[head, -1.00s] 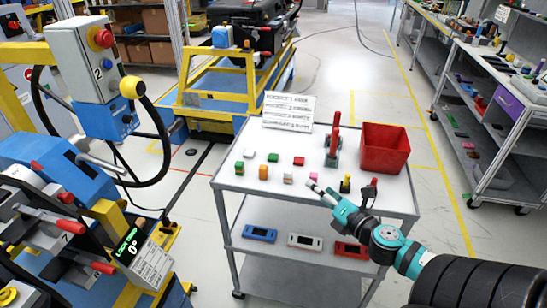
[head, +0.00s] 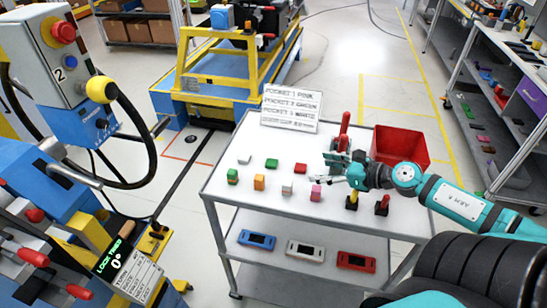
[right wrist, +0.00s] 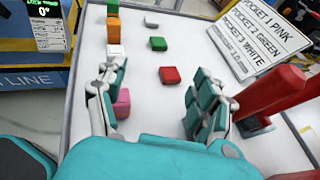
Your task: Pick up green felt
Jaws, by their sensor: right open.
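Two small green pieces lie on the white cart top (head: 225,208): a flatter one (head: 272,163) in the back row and a taller one (head: 232,176) at the left of the front row. In the right wrist view the flatter green piece (right wrist: 157,43) lies ahead, beyond the red one, and the taller green one (right wrist: 113,9) is far left. I cannot tell which is felt. My right gripper (head: 336,168) is open and empty above the cart's right half, right of both; its spread fingers (right wrist: 158,84) show in the right wrist view. My left gripper is not in view.
Near the green pieces lie red (head: 300,168), orange (head: 259,182), white (head: 287,187) and pink (head: 316,192) pieces; pink is beside the left finger.

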